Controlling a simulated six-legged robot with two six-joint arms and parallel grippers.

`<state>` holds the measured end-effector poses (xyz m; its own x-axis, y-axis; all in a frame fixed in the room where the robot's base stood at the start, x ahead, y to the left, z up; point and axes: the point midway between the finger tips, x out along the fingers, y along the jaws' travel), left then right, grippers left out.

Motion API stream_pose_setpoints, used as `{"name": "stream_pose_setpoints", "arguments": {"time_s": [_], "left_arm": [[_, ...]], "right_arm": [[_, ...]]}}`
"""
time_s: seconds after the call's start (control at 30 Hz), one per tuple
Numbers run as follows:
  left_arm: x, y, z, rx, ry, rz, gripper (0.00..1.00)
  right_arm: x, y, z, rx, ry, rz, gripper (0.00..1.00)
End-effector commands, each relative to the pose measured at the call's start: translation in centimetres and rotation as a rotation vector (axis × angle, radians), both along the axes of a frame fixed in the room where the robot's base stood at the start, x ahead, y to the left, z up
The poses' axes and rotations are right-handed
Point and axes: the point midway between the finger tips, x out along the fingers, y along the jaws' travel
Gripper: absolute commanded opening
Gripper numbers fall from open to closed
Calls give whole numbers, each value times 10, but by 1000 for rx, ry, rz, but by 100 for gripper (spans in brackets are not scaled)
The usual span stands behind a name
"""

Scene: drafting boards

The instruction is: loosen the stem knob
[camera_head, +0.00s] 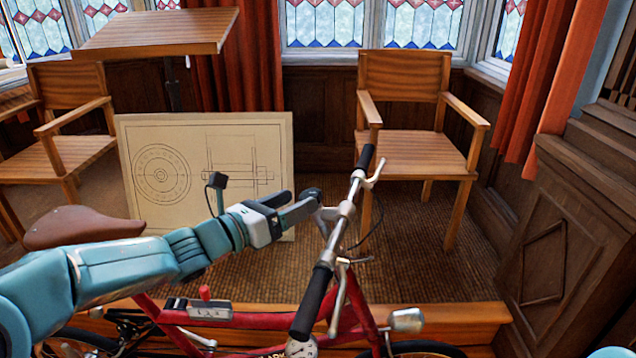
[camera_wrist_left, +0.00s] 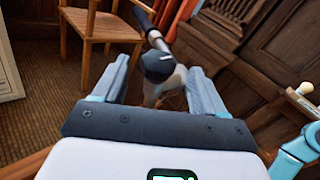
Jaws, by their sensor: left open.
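The stem knob (camera_head: 313,194) is a dark rounded cap on top of the grey handlebar stem of a red bicycle (camera_head: 362,318). In the left wrist view the knob (camera_wrist_left: 158,66) sits ahead, between the two fingers. My left gripper (camera_head: 303,207) is open, with its fingertips close to the knob. In the left wrist view the gripper (camera_wrist_left: 158,88) has a finger on each side of the knob, with space visible between. I cannot tell whether either finger touches it. The fingers partly hide the knob in the head view. My right gripper does not show.
The handlebar (camera_head: 346,210) with dark grips crosses just right of my left gripper. A brown saddle (camera_head: 85,226) is at left. Behind stand a drawing board (camera_head: 268,135), a wooden armchair (camera_head: 405,150) and a tilted drafting table (camera_head: 155,32). Wood panelling (camera_head: 575,235) closes the right side.

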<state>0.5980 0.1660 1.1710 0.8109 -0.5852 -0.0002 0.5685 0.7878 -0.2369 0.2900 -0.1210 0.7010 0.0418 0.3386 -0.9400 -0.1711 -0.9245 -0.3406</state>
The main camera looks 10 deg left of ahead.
Motion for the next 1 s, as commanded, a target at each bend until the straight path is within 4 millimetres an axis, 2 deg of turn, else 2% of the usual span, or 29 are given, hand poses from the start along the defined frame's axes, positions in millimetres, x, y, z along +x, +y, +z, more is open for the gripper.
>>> {"name": "stream_pose_setpoints", "arguments": {"time_s": [0.1,0.3,0.47,0.7,0.77,0.8,0.87,1.0], "left_arm": [[23,-18,3,-2,3,-2,72],[49,-35,1,-2,2,-1,72],[57,-40,0,-2,1,0,72],[57,-40,-1,-1,1,1,72],[57,-40,-1,-1,1,1,55],[57,-40,-1,-1,1,1,42],[57,-40,-1,-1,1,1,23],[57,-40,-1,-2,2,1,20]], "right_arm": [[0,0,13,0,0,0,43],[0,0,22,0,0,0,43],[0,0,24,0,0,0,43],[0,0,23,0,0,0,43],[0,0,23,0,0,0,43],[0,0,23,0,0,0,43],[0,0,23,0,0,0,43],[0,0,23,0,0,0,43]]}}
